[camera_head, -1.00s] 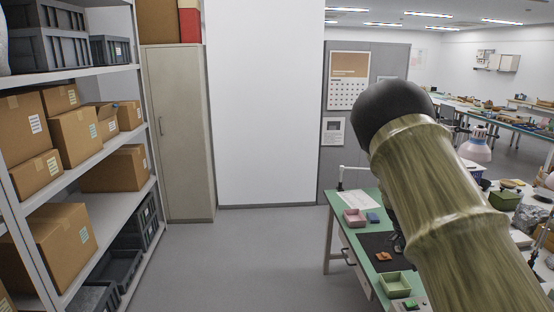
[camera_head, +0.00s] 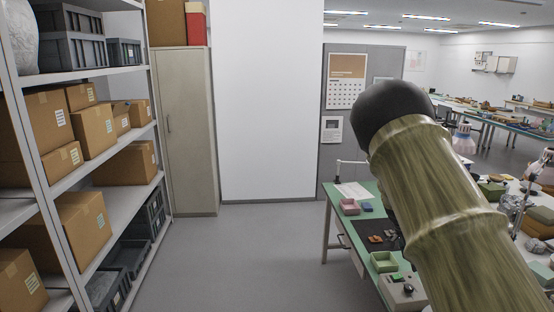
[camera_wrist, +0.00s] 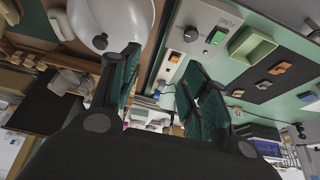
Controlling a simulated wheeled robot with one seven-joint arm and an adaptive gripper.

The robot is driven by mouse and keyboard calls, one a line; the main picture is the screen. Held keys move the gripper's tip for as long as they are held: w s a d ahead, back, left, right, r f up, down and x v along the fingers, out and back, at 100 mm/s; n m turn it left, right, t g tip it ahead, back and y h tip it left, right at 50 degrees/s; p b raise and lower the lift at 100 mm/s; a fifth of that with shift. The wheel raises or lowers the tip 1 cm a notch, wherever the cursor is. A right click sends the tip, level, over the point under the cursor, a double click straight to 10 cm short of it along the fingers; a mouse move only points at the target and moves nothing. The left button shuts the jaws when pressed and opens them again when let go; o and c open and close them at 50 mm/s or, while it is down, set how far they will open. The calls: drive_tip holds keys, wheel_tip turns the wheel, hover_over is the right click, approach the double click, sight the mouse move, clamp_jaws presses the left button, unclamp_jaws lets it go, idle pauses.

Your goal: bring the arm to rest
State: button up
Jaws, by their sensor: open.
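My gripper (camera_wrist: 160,80) shows in the wrist view with its two dark fingers and teal pads spread apart. Nothing is between the fingers. Its body fills the bottom of that view. In the head view my raised arm, a streaked olive link with a black rounded end, covers much of the right side, and the gripper is out of sight there. The green workbench (camera_head: 337,219) stands partly behind the arm.
A grey control box (camera_head: 403,291) and a green tray (camera_head: 383,262) stand on the bench by a dark mat (camera_head: 366,228) with sherds; the box also shows in the wrist view (camera_wrist: 203,38). Shelving (camera_head: 122,203) with cartons stands left. The floor (camera_head: 240,260) between is clear.

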drive_tip(key=s+a+f+n+y+b, duration=0.1)
drive_tip(key=s+a+f+n+b, duration=0.25)
drive_tip(key=s+f, duration=1.05)
drive_tip(key=s+a+f+n+y+b, duration=0.15)
drive_tip(key=s+a+f+n, duration=0.35)
drive_tip(key=s+f, duration=0.85)
drive_tip(key=s+a+f+n+b, duration=0.1)
drive_tip(key=s+a+f, duration=0.3)
drive_tip(key=s, duration=0.4)
drive_tip(key=s+a+f+n+y+b, duration=0.1)
drive_tip(key=s+a+f+n, duration=0.3)
drive_tip(key=s, duration=0.4)
drive_tip(key=s+a+f+n+y+b, duration=0.1)
drive_tip(key=s+a+f+n+b, duration=0.2)
drive_tip(key=s, duration=0.6)
drive_tip(key=shift+a+f, duration=0.65)
drive_tip(key=shift+a, duration=0.6)
drive_tip(key=shift+s+y, duration=0.1)
drive_tip(key=shift+y, duration=0.15)
